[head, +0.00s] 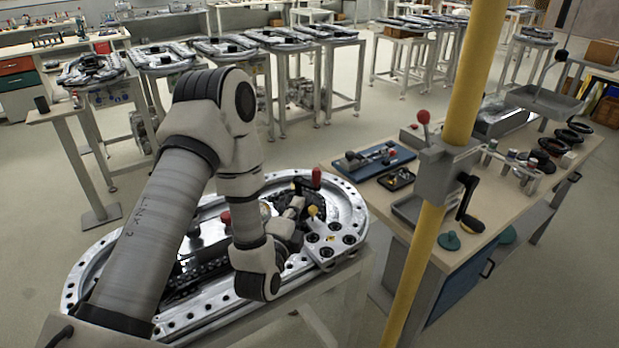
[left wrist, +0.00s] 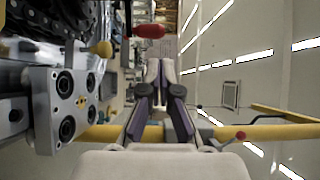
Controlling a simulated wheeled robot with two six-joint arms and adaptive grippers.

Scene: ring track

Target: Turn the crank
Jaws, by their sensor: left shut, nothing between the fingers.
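A red upright handle (head: 316,178) stands at the far end of the oval ring track (head: 347,205). In the left wrist view the red handle (left wrist: 148,31) lies just beyond my fingertips, apart from them. My left gripper (head: 298,203) is over the track, beside the handle and a yellow knob (head: 313,211). Its fingers (left wrist: 160,68) are together and empty in the left wrist view. A black crank arm (head: 467,197) sits on a grey box on the yellow post at the right, away from my gripper. My right gripper is not in view.
The yellow post (head: 465,90) rises right of the track, with a red-knobbed lever (head: 423,117) on its box. A workbench (head: 340,175) with trays and parts stands behind it. Several similar tracks on stands line the back. Floor is free at the left.

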